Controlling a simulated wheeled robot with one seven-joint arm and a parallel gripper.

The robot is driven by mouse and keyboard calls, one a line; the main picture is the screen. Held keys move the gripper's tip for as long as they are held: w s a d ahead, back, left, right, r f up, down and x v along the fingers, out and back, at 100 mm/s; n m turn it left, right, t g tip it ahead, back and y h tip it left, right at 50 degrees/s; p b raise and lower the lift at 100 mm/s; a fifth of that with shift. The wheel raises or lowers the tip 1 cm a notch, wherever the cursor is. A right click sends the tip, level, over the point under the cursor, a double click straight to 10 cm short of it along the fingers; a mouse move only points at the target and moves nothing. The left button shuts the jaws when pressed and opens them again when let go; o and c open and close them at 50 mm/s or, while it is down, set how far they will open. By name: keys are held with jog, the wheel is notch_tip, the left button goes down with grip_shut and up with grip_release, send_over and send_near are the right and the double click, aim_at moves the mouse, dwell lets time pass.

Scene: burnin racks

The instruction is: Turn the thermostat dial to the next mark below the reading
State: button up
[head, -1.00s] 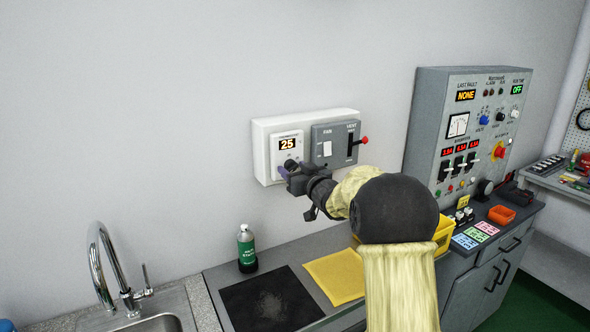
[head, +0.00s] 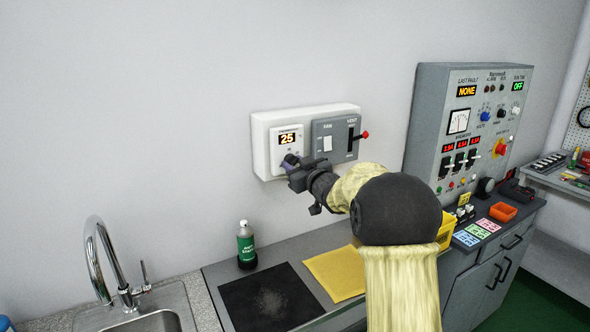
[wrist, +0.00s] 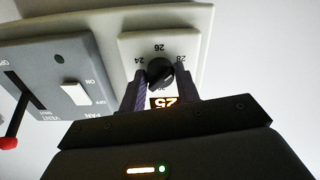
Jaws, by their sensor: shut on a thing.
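The white thermostat (head: 276,143) is on the wall plate, and its lit orange display (head: 289,138) reads 25. In the wrist view the thermostat appears upside down, with its black dial (wrist: 160,72) among the marks 24, 26 and 28; a further mark is partly covered. The display also shows in the wrist view (wrist: 163,103), between my fingers. My gripper (wrist: 161,82) is shut on the dial, one finger on each side. In the head view my gripper (head: 291,163) covers most of the dial. I cannot tell exactly which mark the dial points to.
Right of the thermostat is a grey panel (head: 323,128) with a white fan switch (head: 327,144) and a red-tipped vent lever (head: 365,134). A green bottle (head: 246,246), black mat (head: 271,297) and yellow cloth (head: 335,273) lie below. A control cabinet (head: 430,110) stands at right.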

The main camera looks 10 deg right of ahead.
jog(key=n+b, duration=0.4)
jog(key=n, duration=0.1)
jog(key=shift+f, duration=0.2)
jog(key=n+b, duration=0.4)
jog(key=n, duration=0.1)
jog(key=shift+n, duration=0.4)
jog(key=n+b, duration=0.3)
jog(key=n, duration=0.2)
jog(key=n+b, duration=0.3)
jog(key=n, duration=0.3)
jog(key=shift+r, duration=0.1)
jog(key=o, duration=1)
jog(key=shift+c, duration=0.2)
jog(key=shift+r, duration=0.15)
